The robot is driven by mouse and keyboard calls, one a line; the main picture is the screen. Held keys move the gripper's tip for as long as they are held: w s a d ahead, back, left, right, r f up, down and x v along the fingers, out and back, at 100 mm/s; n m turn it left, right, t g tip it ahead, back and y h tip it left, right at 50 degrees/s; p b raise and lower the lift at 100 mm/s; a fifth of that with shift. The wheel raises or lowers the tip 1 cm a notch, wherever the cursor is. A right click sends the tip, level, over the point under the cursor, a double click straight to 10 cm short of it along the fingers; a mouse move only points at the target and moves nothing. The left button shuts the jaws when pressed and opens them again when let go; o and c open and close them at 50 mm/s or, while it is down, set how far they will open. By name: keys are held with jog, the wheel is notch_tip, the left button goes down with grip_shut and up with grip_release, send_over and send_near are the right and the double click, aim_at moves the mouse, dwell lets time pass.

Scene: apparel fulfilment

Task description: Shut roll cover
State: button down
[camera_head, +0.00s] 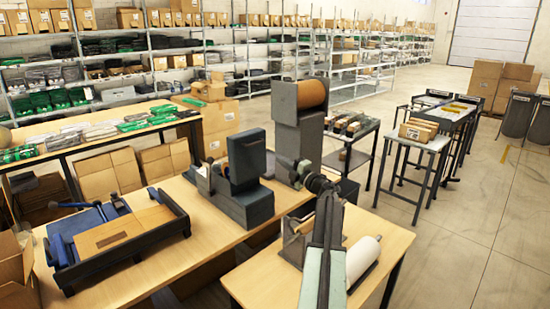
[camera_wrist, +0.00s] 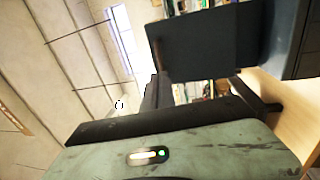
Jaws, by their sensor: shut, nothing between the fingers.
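A dark grey machine (camera_head: 240,208) stands on the wooden table, with a dark panel (camera_head: 246,160) upright on it. This panel looks like the roll cover, raised. A dark panel (camera_wrist: 212,45) also fills the upper middle of the wrist view, but I cannot tell for sure that it is the same one. A brown roll (camera_head: 313,93) sits atop a tall grey column behind. My gripper (camera_head: 291,170) is just right of the dark machine, shut and empty. I cannot tell whether it touches anything; its fingertips are small and dark here.
A blue and black tray-like device (camera_head: 75,245) with a brown cardboard piece (camera_head: 124,231) stands left on the table. A white roll (camera_head: 362,258) on a stand is close beside my arm. Small tables stand at right; open floor (camera_head: 480,225) lies beyond.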

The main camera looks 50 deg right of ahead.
jog(key=w+r+p, duration=0.1)
jog(key=w+r, duration=0.1)
jog(key=w, duration=0.9)
jog(key=shift+w+d+p, duration=0.3)
jog(key=shift+d+p, duration=0.05)
jog(key=shift+d, duration=0.1)
jog(key=shift+r, duration=0.1)
